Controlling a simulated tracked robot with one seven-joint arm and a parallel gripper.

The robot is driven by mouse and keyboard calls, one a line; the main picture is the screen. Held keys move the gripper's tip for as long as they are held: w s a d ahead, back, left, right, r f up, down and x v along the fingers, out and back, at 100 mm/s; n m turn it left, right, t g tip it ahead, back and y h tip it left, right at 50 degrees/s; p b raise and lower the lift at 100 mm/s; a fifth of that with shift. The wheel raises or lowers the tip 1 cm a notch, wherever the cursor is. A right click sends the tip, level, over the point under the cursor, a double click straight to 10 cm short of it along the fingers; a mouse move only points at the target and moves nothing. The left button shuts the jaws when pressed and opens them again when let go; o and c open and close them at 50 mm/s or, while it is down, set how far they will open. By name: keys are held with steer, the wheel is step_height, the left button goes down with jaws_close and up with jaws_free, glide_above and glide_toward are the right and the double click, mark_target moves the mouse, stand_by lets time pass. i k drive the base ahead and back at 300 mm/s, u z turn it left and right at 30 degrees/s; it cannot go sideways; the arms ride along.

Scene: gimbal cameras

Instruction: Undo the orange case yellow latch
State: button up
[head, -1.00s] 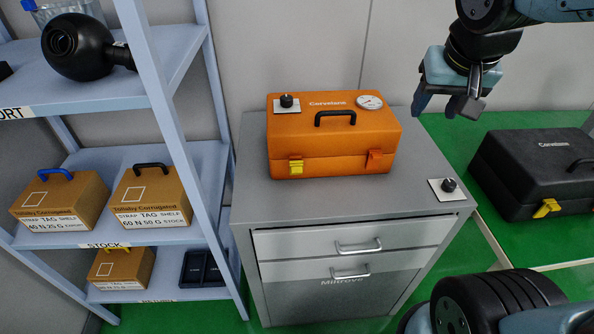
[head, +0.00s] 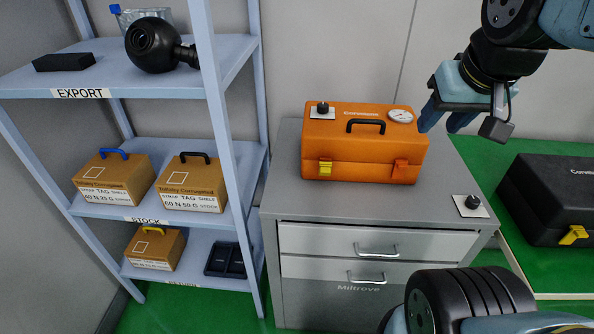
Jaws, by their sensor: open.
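The orange case (head: 365,150) stands shut on top of the grey metal drawer cabinet (head: 450,215). Its yellow latch (head: 325,169) is on the front face at the left, and an orange latch (head: 400,170) is at the right. The lid carries a black handle, a round gauge and a black knob on a white plate. My gripper (head: 457,125) hangs in the air at the right end of the case, with its fingers apart and nothing visible between them. It appears apart from the yellow latch; its exact distance from the case is unclear.
A blue shelf rack (head: 150,75) with boxes stands left of the cabinet. A black case (head: 550,200) with a yellow latch lies on the green surface at right. A knob on a white plate (head: 471,205) sits at the cabinet's right front. The cabinet top before the orange case is clear.

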mark_target(325, 168)
steer(key=u, duration=1.25)
steer(key=k, duration=2.05)
steer(key=z, duration=0.75)
steer(key=i, duration=1)
